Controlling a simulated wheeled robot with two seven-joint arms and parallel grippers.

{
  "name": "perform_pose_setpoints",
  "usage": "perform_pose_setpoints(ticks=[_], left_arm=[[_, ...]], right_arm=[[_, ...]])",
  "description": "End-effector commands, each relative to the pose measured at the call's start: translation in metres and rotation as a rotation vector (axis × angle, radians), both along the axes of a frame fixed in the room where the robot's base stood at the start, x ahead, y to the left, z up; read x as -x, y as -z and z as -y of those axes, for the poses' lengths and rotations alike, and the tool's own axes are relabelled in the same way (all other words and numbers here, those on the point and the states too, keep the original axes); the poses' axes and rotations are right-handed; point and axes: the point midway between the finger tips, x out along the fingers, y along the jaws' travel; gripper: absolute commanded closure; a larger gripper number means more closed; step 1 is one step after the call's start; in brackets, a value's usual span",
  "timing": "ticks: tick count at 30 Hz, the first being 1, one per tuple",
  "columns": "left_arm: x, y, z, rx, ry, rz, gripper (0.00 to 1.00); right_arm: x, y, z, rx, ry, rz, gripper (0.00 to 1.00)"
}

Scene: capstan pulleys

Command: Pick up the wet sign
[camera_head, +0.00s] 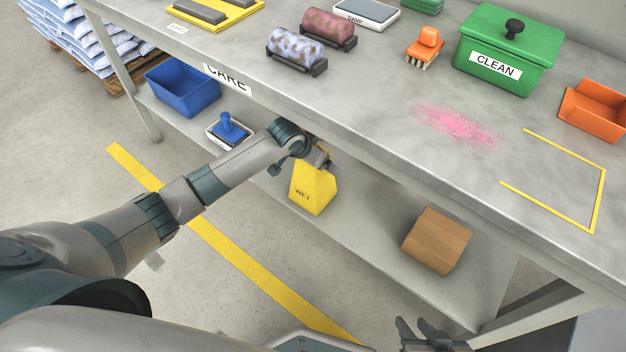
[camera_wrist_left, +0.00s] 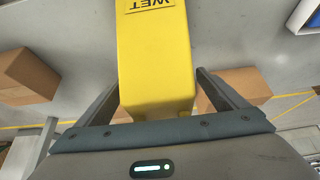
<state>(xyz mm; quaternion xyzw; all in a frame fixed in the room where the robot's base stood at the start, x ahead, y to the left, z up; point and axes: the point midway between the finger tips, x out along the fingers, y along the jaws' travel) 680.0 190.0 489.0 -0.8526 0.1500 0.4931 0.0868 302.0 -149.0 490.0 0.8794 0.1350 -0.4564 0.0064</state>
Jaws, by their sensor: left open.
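The wet sign (camera_head: 314,190) is a yellow tapered block with WET lettered on its front. It stands on the lower shelf under the table. My left gripper (camera_head: 322,163) is at its upper part, and in the left wrist view the open fingers (camera_wrist_left: 160,96) lie on either side of the yellow sign (camera_wrist_left: 155,58). A gap shows on the right side; the left finger is close to the sign, and I cannot tell whether it touches. My right gripper (camera_head: 426,335) is at the bottom edge of the head view, fingers apart and empty, away from the sign.
The lower shelf (camera_head: 355,240) also holds a cardboard box (camera_head: 436,240), a blue bin (camera_head: 183,88) and a blue-handled stamp on a tray (camera_head: 229,130). The tabletop edge overhangs the shelf. Above are a green CLEAN box (camera_head: 505,48), orange dustpan (camera_head: 595,110) and rollers (camera_head: 296,48).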

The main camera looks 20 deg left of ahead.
Motion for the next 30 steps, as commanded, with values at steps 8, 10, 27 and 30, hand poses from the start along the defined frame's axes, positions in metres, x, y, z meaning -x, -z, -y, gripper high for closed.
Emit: perform_pose_setpoints(ticks=[8,10,27,30], left_arm=[[-0.0016,0.0068,0.0002,-0.001,0.0,-0.001,0.08],[-0.0016,0.0069,0.0001,0.0,0.0,-0.001,0.08],[-0.0019,0.006,0.0001,-0.001,0.0,0.0,0.8],[-0.0019,0.006,0.0001,-0.001,0.0,0.0,0.8]], right_arm=[[0.0023,-0.0031,-0.0038,-0.013,-0.003,0.017,0.69],[0.0023,-0.0029,-0.0034,-0.012,-0.002,0.016,0.69],[-0.0055,-0.0016,-0.0011,-0.006,0.0,0.021,0.69],[-0.0059,-0.0018,-0.0015,-0.008,0.002,0.022,0.69]])
